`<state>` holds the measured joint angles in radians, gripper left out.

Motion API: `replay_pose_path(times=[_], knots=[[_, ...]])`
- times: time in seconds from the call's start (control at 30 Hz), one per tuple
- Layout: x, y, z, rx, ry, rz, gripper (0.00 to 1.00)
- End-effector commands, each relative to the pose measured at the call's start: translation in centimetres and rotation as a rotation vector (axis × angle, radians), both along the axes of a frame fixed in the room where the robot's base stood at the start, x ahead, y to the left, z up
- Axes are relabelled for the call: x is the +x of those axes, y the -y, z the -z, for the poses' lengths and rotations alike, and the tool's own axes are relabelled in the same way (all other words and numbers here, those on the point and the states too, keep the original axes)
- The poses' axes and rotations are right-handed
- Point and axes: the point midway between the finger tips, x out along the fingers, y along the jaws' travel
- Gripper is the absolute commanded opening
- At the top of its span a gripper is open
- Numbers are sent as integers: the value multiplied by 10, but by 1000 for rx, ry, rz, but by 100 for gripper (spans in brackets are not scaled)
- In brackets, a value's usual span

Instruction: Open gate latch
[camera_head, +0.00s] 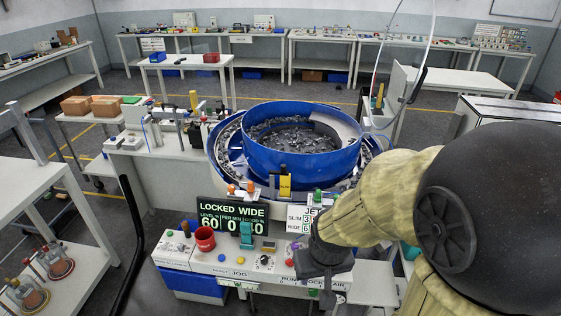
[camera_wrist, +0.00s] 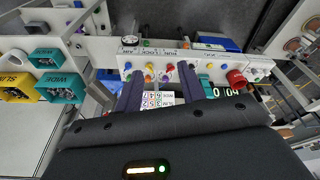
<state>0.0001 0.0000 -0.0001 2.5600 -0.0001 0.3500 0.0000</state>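My gripper shows in the wrist view (camera_wrist: 160,72) with its two purple fingers spread apart and nothing between them. Beyond the fingers is a control panel (camera_wrist: 200,62) with coloured knobs and buttons. In the head view my arm reaches over the right part of this panel, and my fingertips are hidden. A display (camera_head: 232,216) above the panel reads "LOCKED WIDE". A blue bowl (camera_head: 262,157) with small dark parts stands behind it. A yellow-fronted upright piece (camera_head: 285,187) is at the bowl's front, and a teal piece (camera_head: 246,236) stands before the display. I cannot tell which part is the latch.
In the wrist view, teal and yellow bins (camera_wrist: 62,88) marked WIDE and SLIM are at the left. A white shelf (camera_head: 30,190) stands at the left of the head view.

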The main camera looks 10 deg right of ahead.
Motion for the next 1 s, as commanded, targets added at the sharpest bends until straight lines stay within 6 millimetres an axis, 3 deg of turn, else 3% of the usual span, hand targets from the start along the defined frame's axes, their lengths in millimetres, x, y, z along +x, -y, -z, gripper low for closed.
replay_pose_path(times=[0.23, 0.37, 0.47, 0.7, 1.0], knots=[[1, 0, 1, 0, 4, -1, 40], [14, 1, 6, -7, 44, -17, 40], [37, 3, 15, -17, 117, -42, 40], [118, 9, 36, -23, 406, -126, 40], [201, 6, 38, 30, 824, -192, 40]])
